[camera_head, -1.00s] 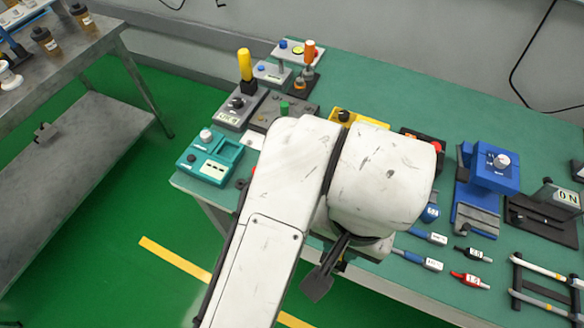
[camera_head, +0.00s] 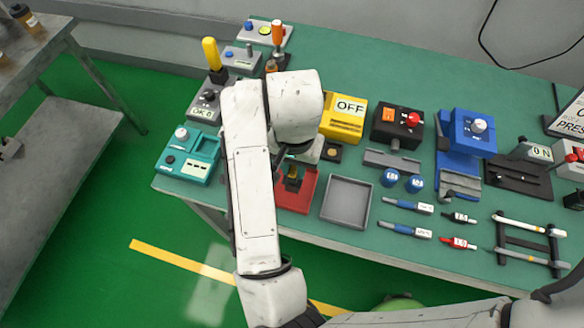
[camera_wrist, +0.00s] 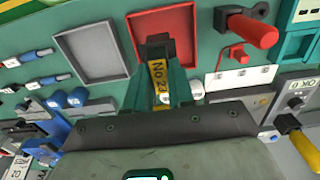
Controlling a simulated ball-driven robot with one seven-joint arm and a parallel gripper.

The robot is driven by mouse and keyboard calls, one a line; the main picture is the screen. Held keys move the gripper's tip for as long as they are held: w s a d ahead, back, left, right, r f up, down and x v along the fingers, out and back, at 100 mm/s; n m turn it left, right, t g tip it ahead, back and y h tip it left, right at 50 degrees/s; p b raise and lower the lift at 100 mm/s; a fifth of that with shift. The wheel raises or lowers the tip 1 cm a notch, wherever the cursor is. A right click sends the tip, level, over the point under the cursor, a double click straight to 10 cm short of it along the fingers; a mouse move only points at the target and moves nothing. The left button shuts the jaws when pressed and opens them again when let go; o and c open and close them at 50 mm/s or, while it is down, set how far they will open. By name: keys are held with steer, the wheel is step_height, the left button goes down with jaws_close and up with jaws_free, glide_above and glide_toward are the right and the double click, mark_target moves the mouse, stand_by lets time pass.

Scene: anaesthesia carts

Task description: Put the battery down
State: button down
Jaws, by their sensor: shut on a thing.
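The battery (camera_wrist: 159,72), a narrow yellow and black block marked "No 23", sits between the green fingers of my gripper (camera_wrist: 160,88) in the wrist view. My gripper is shut on it. The battery's black end overlaps the red tray (camera_wrist: 178,24) in the picture; I cannot tell whether it touches the tray. In the head view the red tray (camera_head: 293,199) is at the table's front edge, with the battery (camera_head: 293,172) small above it and my wrist hiding part of both.
An empty grey tray (camera_head: 347,201) lies right of the red one. A teal device (camera_head: 187,157) stands to the left. A yellow "OFF" box (camera_head: 343,122), blue round parts (camera_head: 390,177) and several blue and red pens are nearby.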

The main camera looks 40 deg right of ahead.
steer(key=shift+w+d+f, duration=0.1)
steer(key=shift+w+f, duration=0.25)
steer(key=shift+f, duration=0.05)
steer(key=shift+w+f, duration=0.2)
steer(key=shift+f, duration=1.6)
steer(key=shift+f, duration=0.2)
steer(key=c, duration=1)
jaws_free()
steer(key=shift+r, duration=0.1)
step_height(320, 180, up, 11)
steer(key=shift+f+p, duration=0.15)
steer(key=shift+p, duration=0.65)
steer(key=shift+d+r, duration=0.1)
steer(key=shift+r, duration=0.65)
